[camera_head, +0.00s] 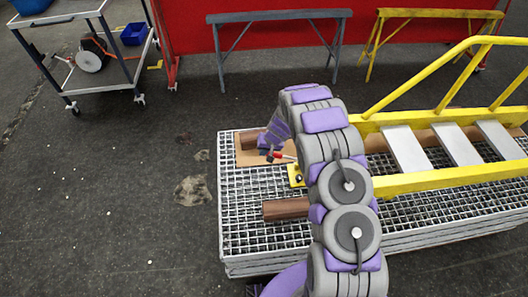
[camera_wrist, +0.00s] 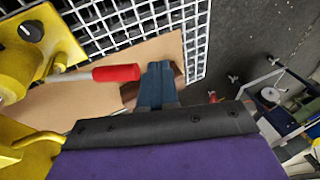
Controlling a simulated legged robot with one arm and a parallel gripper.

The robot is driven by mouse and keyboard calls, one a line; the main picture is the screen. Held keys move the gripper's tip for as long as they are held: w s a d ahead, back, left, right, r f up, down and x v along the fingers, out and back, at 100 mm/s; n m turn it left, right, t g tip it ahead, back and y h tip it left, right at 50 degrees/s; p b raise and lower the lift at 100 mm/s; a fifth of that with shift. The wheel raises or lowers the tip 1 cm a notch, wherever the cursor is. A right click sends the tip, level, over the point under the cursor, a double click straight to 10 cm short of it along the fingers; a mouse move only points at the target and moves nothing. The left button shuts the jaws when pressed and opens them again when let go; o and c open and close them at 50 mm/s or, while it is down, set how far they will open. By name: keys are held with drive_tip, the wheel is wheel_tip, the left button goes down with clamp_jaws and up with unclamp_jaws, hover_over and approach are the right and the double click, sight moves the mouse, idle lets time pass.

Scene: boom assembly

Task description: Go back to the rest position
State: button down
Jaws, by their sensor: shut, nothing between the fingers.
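My gripper (camera_head: 268,154) is over the left end of the grating platform, with its fingers held together and nothing between them. In the wrist view, my gripper (camera_wrist: 159,68) shows as two blue-grey fingers side by side, over a brown sheet. A pin or lever with a red tip (camera_wrist: 115,73) sticks out from a yellow bracket (camera_wrist: 45,50) to the left of the fingers, apart from them in that picture. The red tip (camera_head: 279,155) shows small beside my gripper in the head view. My arm hides part of the yellow boom's left end.
The yellow boom (camera_head: 440,183) with grey rungs lies on the grating platform (camera_head: 240,215). A brown block (camera_head: 286,208) is at its front. A wheeled cart (camera_head: 95,50) stands upper left; grey (camera_head: 280,17) and yellow (camera_head: 440,13) trestles stand behind. The left floor is mostly clear.

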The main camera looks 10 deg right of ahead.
idle(0.8)
drive_tip(key=s+d+r+g, duration=0.1)
drive_tip(key=s+r, duration=0.8)
drive_tip(key=r, duration=0.4)
drive_tip(key=s+d+r+g, duration=0.1)
drive_tip(key=s+r, duration=0.8)
drive_tip(key=r, duration=0.4)
drive_tip(key=s+d+r+h, duration=0.1)
drive_tip(key=s+r, duration=0.2)
drive_tip(key=s, duration=0.7)
drive_tip(key=s+d+r+g+h, duration=0.1)
drive_tip(key=s+r, duration=0.2)
drive_tip(key=s, duration=0.7)
drive_tip(key=s+d+r+g+h, duration=0.1)
drive_tip(key=s+r, duration=0.2)
drive_tip(key=s, duration=0.7)
drive_tip(key=shift+s+d+r+n, duration=0.15)
drive_tip(key=shift+d+r+n, duration=0.15)
drive_tip(key=shift+d, duration=0.1)
